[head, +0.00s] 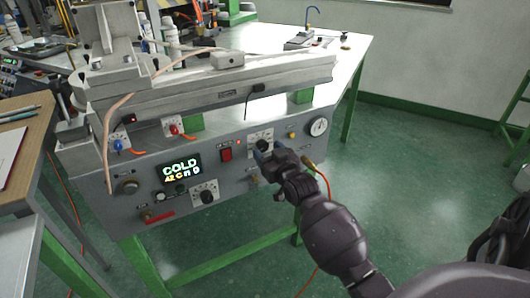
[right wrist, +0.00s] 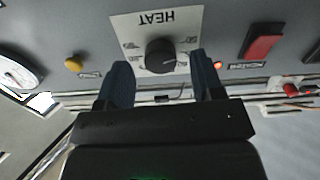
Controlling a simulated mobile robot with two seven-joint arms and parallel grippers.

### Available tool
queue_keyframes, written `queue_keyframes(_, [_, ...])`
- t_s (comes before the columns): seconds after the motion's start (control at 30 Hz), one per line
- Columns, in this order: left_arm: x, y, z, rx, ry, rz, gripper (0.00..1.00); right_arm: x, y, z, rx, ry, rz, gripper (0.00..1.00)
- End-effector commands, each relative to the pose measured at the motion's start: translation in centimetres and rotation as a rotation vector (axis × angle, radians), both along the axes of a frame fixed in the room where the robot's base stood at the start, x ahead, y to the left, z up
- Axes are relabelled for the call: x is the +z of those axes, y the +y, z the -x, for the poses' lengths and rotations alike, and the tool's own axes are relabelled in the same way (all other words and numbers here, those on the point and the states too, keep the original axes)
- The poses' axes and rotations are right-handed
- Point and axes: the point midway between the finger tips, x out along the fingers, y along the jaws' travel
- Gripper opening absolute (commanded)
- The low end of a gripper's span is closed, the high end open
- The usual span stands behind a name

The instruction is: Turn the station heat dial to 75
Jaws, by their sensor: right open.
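The heat dial (right wrist: 160,55) is a black round knob on a white plate marked HEAT, upside down in the right wrist view. In the head view the dial (head: 262,143) is on the station's front panel, partly hidden by my right gripper. My right gripper (head: 261,153) is in front of it, open; in the right wrist view its fingers (right wrist: 161,72) stand to either side of the knob with gaps, not gripping it. The station display (head: 181,170) reads COLD, with a smaller line that seems to begin 42 C. My left gripper is not in view.
A red rocker switch (head: 226,154) is left of the dial. A yellow button (head: 291,135) and a round gauge (head: 319,126) are to its right. A second dial (head: 205,193) is lower left.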

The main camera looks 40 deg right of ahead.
Motion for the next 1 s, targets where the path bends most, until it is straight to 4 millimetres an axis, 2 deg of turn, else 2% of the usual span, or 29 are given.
queue_keyframes(0.17, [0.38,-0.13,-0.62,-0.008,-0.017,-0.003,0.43,0.01,-0.17,-0.83,0.000,0.000,0.000,0.61])
queue_keyframes(0.47, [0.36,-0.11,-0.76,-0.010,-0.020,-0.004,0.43,0.08,-0.20,-0.92,0.000,-0.001,-0.001,0.60])
queue_keyframes(0.77, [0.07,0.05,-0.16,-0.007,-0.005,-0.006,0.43,0.07,-0.19,-0.90,0.000,-0.001,-0.001,0.14])
queue_keyframes(1.0, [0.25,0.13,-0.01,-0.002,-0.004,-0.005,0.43,0.20,-0.18,-0.91,0.000,-0.006,-0.018,0.12])
